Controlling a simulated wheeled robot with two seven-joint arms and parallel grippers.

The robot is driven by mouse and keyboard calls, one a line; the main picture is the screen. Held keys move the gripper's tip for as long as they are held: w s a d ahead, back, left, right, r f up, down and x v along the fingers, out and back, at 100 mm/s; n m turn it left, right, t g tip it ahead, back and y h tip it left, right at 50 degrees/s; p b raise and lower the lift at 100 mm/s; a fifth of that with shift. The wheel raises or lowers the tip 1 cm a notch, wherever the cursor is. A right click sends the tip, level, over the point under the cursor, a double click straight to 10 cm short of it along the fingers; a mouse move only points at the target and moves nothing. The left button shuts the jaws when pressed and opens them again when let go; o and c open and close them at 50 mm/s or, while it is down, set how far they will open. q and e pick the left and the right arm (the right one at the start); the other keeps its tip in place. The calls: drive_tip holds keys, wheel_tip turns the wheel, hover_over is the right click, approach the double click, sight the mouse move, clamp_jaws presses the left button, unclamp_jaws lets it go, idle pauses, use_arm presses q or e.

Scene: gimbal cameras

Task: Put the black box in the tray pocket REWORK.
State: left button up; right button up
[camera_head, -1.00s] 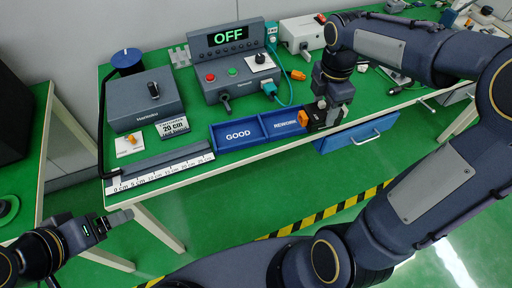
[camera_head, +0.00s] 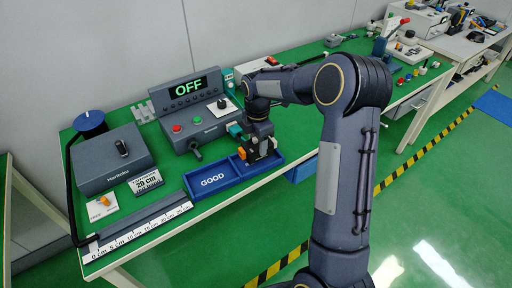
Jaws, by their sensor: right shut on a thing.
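The blue tray (camera_head: 236,183) lies at the front edge of the green bench, with its pocket GOOD (camera_head: 212,181) open to view on the left. My right gripper (camera_head: 256,156) points down at the tray's right pocket, whose label is hidden now; it read REWORK earlier. The gripper is shut on the black box (camera_head: 251,157), which is mostly hidden by the dark fingers. A small orange part (camera_head: 241,152) shows at its left side. I cannot tell whether the box touches the pocket floor. My left gripper is out of view.
Behind the tray stands a control unit with an OFF display (camera_head: 188,88). A grey box (camera_head: 112,160) and a ruler strip (camera_head: 140,230) are to the left. My right arm covers much of the bench right of the tray.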

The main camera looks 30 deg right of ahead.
sight(256, 149)
drive_tip(key=shift+w+f, duration=0.35)
drive_tip(key=shift+f, duration=0.05)
drive_tip(key=shift+w+f, duration=0.1)
drive_tip(key=shift+f, duration=1.55)
drive_tip(key=shift+f, duration=0.15)
drive_tip(key=o, duration=1)
drive_tip(key=shift+o, duration=0.2)
